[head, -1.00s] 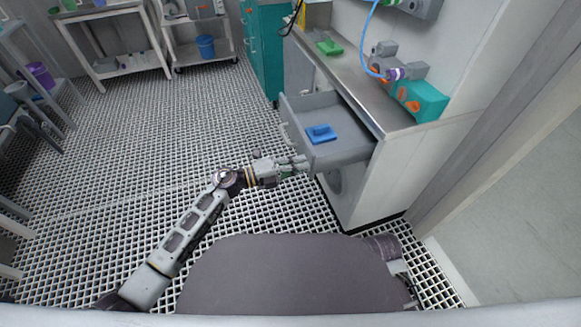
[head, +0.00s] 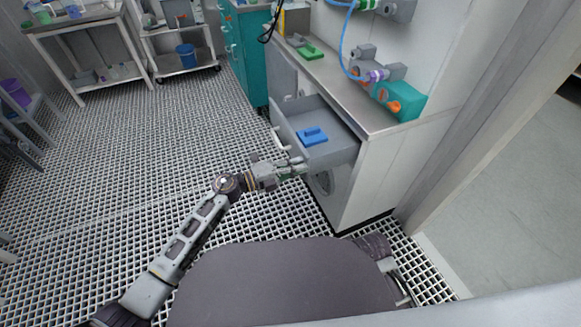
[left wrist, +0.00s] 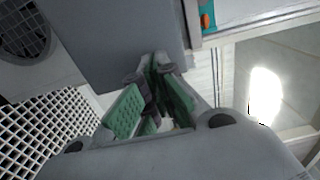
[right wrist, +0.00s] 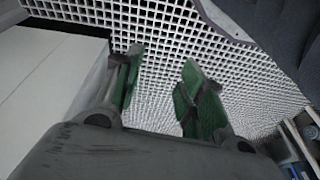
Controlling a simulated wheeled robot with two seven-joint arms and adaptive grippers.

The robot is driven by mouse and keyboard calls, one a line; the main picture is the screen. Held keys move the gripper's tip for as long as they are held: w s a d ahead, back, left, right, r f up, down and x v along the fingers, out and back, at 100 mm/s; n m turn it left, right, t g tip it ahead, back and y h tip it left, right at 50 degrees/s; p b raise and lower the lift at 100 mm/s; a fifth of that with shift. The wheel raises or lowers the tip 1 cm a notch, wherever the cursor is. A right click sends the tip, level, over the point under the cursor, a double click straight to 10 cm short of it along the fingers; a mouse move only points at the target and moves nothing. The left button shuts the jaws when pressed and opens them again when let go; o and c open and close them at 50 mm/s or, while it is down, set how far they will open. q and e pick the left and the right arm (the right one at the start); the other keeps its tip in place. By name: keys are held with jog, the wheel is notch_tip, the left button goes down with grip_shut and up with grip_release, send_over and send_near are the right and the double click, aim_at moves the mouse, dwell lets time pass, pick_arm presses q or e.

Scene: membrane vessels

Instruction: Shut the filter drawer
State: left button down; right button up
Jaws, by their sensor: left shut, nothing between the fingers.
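The filter drawer (head: 345,153) is a grey open box pulled out of the white cabinet under the steel counter. A blue block-like piece (head: 312,136) lies inside it. My left gripper (head: 303,168) is shut and empty, at the drawer's near front corner; I cannot tell whether it touches. In the left wrist view its green-padded fingers (left wrist: 156,75) come together close against a grey panel, apparently the drawer (left wrist: 110,45). My right gripper (right wrist: 155,85) shows in the right wrist view with its fingers apart and nothing between them, above the grating floor.
The counter (head: 335,85) carries a green piece (head: 311,53), teal and grey fittings and a blue hose (head: 347,40). A teal cabinet (head: 246,55) stands beyond the drawer. The grating floor left of the drawer is clear. A wall frame (head: 465,130) rises on the right.

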pick_arm(q)
send_near(346, 149)
jog(key=x, duration=0.3)
jog(key=shift+d, duration=0.2)
jog(key=b+x, duration=0.1)
jog(key=x, duration=0.4)
jog(key=shift+d+f, duration=0.1)
jog(key=shift+f, duration=0.05)
jog(key=shift+d, duration=0.35)
jog(key=shift+w+d, duration=0.2)
jog(key=shift+d, duration=0.15)
pick_arm(e)
jog(key=shift+s+a+r, duration=0.2)
jog(key=shift+s+r, duration=0.05)
jog(key=shift+r, duration=0.45)
pick_arm(q)
jog(key=shift+r, duration=0.2)
pick_arm(e)
jog(key=shift+w, duration=0.1)
pick_arm(q)
jog(key=shift+a, duration=0.1)
pick_arm(e)
jog(key=shift+f, duration=0.1)
